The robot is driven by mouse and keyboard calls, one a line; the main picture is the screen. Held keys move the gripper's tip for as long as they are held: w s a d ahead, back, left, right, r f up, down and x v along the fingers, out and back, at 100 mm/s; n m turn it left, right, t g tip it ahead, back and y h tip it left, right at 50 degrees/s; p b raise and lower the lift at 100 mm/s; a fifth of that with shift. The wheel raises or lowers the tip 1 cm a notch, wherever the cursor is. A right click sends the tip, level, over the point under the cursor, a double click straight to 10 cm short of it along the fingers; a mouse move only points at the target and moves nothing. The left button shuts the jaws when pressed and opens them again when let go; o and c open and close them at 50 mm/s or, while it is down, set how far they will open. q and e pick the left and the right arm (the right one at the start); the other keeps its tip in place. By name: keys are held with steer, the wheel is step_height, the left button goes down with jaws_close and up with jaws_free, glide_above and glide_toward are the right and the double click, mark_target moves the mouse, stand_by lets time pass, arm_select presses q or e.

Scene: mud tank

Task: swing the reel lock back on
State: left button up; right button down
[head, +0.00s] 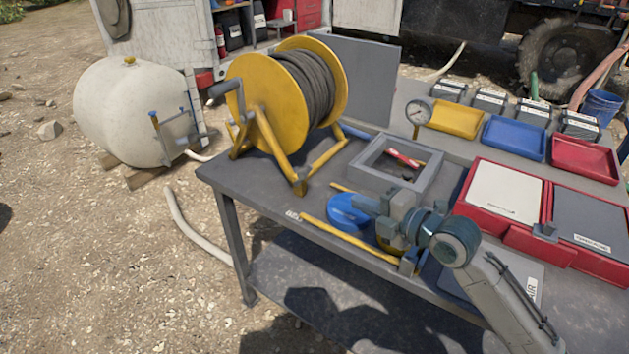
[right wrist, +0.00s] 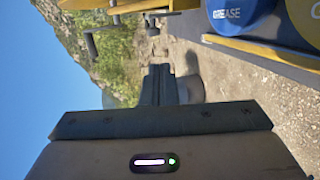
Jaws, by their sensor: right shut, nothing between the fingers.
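The yellow reel (head: 265,98), wound with dark hose (head: 316,88), stands on its yellow frame at the left end of the grey bench. Its grey crank (head: 229,90) sticks out on the left side. I cannot make out the reel lock clearly or tell its position. My right gripper (head: 362,204) is shut and empty, over the bench front beside a blue round lid, to the right of and apart from the reel. Its shut fingers (right wrist: 160,85) also show in the right wrist view. My left gripper is not in view.
The blue lid (head: 347,216), marked GREASE in the right wrist view (right wrist: 228,14), lies near a yellow bar (head: 345,241) along the bench front. A grey square frame (head: 424,182) and a red case (head: 507,237) sit farther right. A white tank (head: 115,105) stands left on gravel.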

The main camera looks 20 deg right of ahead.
steer(key=shift+w+r+n, duration=0.2)
steer(key=shift+r+n, duration=0.1)
steer(key=shift+r, duration=0.1)
steer(key=p, duration=0.3)
glide_toward(305, 176)
steer(key=x, duration=0.5)
steer(key=shift+w+a+f, duration=0.1)
steer(key=shift+w+a, duration=0.05)
steer(key=shift+w, duration=0.15)
arm_select(q)
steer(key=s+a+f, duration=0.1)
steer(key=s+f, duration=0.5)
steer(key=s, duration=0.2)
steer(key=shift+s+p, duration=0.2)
steer(key=shift+p, duration=0.1)
arm_select(e)
steer(key=shift+w+a+f, duration=0.2)
steer(key=shift+w+a, duration=0.05)
steer(key=shift+w, duration=0.25)
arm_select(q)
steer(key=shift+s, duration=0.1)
arm_select(e)
steer(key=shift+r, duration=0.15)
